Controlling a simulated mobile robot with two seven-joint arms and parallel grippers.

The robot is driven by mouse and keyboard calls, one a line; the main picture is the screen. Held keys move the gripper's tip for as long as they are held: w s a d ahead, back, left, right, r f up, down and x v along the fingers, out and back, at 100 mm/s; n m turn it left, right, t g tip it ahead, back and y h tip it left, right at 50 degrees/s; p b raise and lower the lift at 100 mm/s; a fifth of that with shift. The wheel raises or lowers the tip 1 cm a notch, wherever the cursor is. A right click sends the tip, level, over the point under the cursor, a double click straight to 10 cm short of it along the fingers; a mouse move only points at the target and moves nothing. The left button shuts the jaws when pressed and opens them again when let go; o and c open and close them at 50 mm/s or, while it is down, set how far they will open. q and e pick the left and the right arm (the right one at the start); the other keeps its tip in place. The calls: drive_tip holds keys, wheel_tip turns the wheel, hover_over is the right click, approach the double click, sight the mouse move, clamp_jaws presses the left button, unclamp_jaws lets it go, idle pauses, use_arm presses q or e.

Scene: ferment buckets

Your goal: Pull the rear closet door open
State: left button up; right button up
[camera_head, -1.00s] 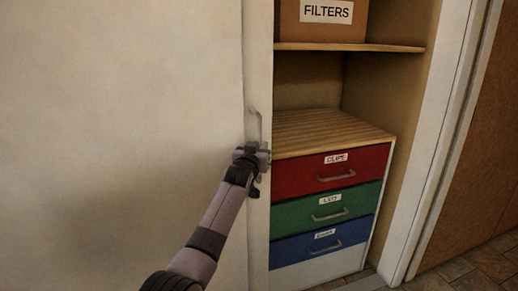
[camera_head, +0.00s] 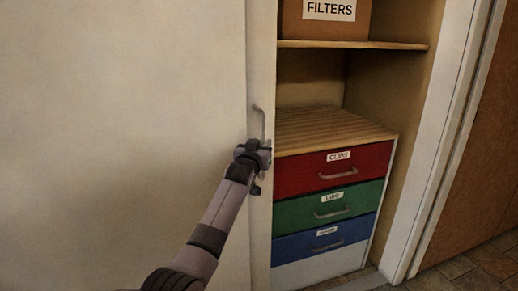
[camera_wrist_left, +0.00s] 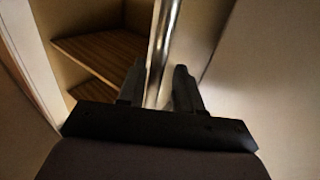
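The white closet door (camera_head: 140,110) fills the left half of the head view, its edge beside the open closet interior. A vertical metal bar handle (camera_head: 259,121) is near that edge. My left gripper (camera_head: 262,153) is at the lower part of the handle. The exact contact is dark and hard to see. My right gripper is not in view.
Inside the closet are a shelf (camera_head: 350,44) with a box labelled FILTERS (camera_head: 327,28), and a drawer unit with red (camera_head: 300,175), green (camera_head: 295,213) and blue (camera_head: 292,247) drawers. A white door frame (camera_head: 440,140) stands at the right, with a brown panel (camera_head: 490,150) beyond.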

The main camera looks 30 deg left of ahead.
use_arm(q)
drive_tip(key=v, duration=0.7)
idle(0.3)
drive_tip(key=shift+s, duration=0.1)
idle(0.4)
